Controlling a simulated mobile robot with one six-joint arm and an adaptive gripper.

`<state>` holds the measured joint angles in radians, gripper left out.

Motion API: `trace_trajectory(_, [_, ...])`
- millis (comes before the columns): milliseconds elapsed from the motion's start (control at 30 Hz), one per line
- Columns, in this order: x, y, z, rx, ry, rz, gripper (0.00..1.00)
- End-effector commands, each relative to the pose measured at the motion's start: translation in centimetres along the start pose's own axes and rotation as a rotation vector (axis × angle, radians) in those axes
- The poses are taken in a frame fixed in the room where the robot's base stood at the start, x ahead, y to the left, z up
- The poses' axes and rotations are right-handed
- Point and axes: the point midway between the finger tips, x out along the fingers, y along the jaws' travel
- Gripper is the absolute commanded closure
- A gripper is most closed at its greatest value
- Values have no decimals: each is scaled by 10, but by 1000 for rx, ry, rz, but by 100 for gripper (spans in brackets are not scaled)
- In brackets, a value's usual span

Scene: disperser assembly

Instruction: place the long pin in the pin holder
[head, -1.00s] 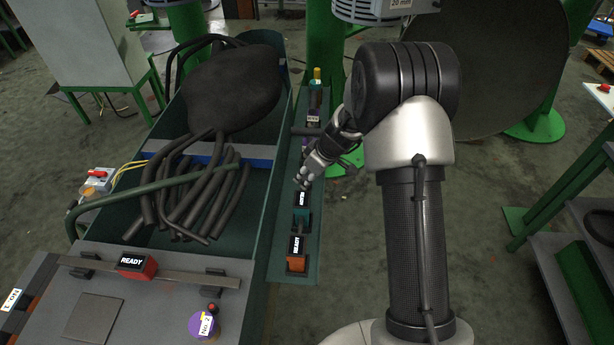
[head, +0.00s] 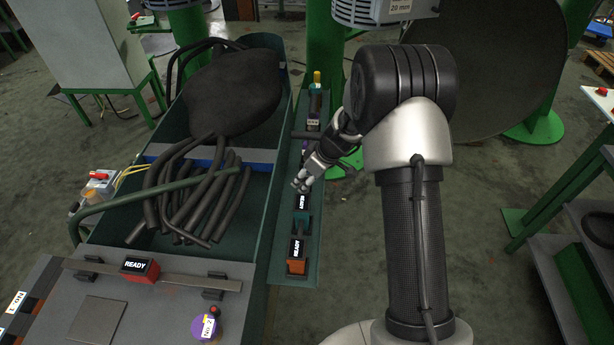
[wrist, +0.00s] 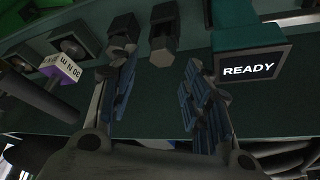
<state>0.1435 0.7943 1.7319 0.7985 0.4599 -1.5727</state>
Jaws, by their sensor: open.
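My gripper (head: 303,183) is open over the narrow green ledge, just behind the teal box (head: 302,217). In the wrist view my gripper (wrist: 157,88) shows two spread fingers with an empty gap between them. Two dark six-sided pieces, a left one (wrist: 123,34) and a right one (wrist: 164,26), stand on the ledge beyond the fingertips. The right one is roughly in line with the gap. I cannot tell which of these is the long pin or the pin holder. In the head view my fingers and arm hide this spot.
The teal box's READY screen (wrist: 249,68) is close to the right finger. A tool with a purple 30 N m label (wrist: 60,69) lies to the left. An orange READY box (head: 296,255) sits at the ledge's near end. A green bin (head: 255,225) with black hoses is alongside.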

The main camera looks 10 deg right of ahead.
Motion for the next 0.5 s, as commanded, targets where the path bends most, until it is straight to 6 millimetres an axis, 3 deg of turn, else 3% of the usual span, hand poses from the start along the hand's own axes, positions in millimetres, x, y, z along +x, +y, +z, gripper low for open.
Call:
trace_trajectory(300, [-78,1,-3,0,2,3,55])
trace_trajectory(500, [-110,1,-2,-1,1,2,55])
